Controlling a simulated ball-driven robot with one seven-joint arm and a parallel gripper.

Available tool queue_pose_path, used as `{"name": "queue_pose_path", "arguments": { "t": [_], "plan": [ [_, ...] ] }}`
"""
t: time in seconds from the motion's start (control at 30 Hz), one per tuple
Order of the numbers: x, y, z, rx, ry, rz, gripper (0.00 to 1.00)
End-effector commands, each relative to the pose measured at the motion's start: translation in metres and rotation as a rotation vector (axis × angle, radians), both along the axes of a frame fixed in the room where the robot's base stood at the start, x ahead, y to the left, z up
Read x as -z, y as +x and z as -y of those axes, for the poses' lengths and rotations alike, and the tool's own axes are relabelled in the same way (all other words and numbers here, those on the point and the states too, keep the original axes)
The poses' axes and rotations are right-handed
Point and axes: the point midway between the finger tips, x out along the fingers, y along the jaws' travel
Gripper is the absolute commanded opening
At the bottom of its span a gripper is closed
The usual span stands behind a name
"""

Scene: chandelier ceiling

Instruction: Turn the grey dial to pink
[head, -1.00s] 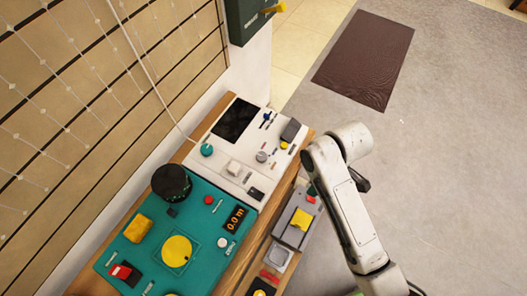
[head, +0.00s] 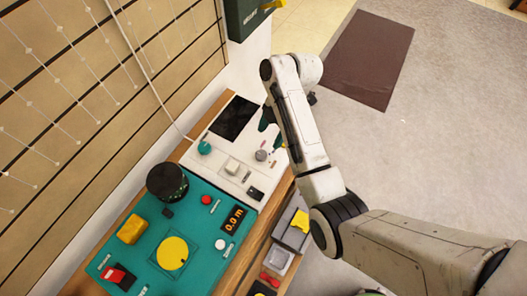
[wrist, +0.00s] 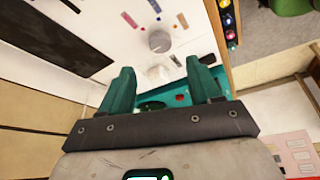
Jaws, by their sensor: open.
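The grey dial (head: 261,155) is a small round knob on the white panel (head: 216,180). In the wrist view the dial (wrist: 159,41) lies just beyond the fingertips, a little above the gap between them. Small coloured marks lie around it, but I cannot tell a pink one for certain or which way the dial points. My gripper (wrist: 160,72) has two green fingers spread apart with nothing between them. In the head view my gripper (head: 268,122) hangs over the panel's right part, partly hidden by my arm.
A white block-like control (head: 232,166), a teal knob (head: 204,147) with a cable and a black screen (head: 234,118) are close to the dial. A teal panel (head: 200,210) with a yellow disc (head: 172,253) adjoins it. A lower shelf with a yellow-topped grey box (head: 297,225) stands right.

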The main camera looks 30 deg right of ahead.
Motion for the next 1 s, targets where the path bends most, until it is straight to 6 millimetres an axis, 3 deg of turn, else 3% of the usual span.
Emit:
{"name": "queue_pose_path", "arguments": {
  "t": [0.2,0.4,0.83,1.0],
  "plan": [
    [0.04,-0.004,-0.017,0.0,0.001,-0.007,0.63],
    [0.063,-0.005,-0.026,0.001,0.0,-0.004,0.63],
    [0.073,-0.005,-0.029,0.002,0.0,-0.002,0.63],
    [0.072,-0.005,-0.029,0.002,0.0,-0.002,0.48]
  ]
}}
